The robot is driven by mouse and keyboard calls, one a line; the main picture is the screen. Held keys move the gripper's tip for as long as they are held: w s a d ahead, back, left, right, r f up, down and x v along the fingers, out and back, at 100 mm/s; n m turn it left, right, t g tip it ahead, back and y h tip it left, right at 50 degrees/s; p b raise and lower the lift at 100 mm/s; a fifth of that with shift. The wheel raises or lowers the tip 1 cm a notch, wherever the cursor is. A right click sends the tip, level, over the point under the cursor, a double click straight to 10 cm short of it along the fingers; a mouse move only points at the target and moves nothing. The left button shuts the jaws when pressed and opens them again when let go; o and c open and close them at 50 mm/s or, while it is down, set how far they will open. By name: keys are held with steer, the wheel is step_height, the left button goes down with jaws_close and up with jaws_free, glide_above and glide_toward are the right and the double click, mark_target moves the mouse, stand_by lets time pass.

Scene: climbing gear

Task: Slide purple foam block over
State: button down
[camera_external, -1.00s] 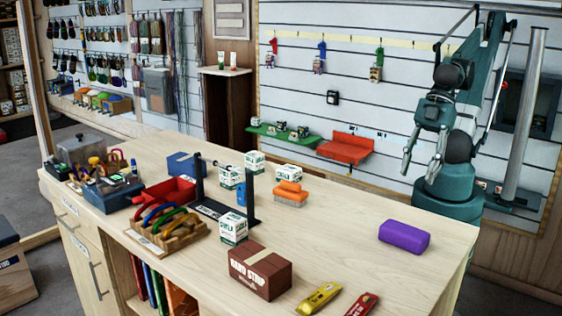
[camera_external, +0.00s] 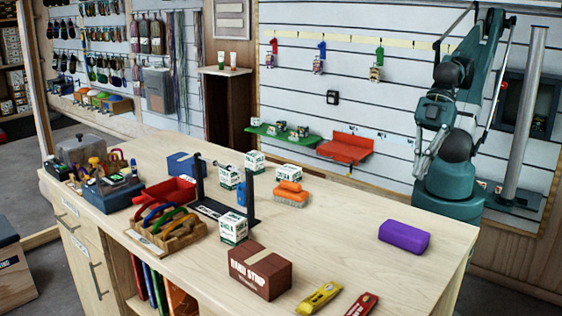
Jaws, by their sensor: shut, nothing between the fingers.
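The purple foam block (camera_external: 404,237) lies flat on the right part of the wooden table, near its right edge. My gripper (camera_external: 418,176) hangs above and behind the block, close to my teal base. Its fingers look close together, and nothing shows between them. It is apart from the block and from the table top.
A brown box (camera_external: 260,272), a yellow tool (camera_external: 319,298) and a red tool (camera_external: 361,305) lie at the front. An orange brush (camera_external: 290,194) and several white boxes stand further left. The table top around the purple block is clear.

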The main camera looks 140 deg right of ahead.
steer(key=w+a+r+n+g+p, duration=0.3)
steer(key=w+a+r+n+p, duration=0.1)
steer(key=w+a+n+p, duration=0.4)
steer(key=n+g+p, duration=0.2)
steer(key=n+p, duration=0.3)
steer(key=p, duration=0.1)
glide_above(436, 256)
steer(key=s+d, duration=0.2)
steer(key=s, duration=0.1)
steer(key=w+a+f+n+g+p, duration=0.2)
steer(key=w+a+f+n+p, duration=0.1)
steer(key=a, duration=0.3)
steer(key=shift+f+n+p, duration=0.75)
steer(key=shift+n+p, duration=0.05)
steer(key=shift+p, duration=0.1)
steer(key=shift+a+f, duration=0.1)
steer(key=shift+w+f, duration=0.1)
steer(key=shift+f, duration=4.7)
steer(key=shift+d+f, duration=0.1)
steer(key=shift+d, duration=1.9)
steer(key=shift+d, duration=0.1)
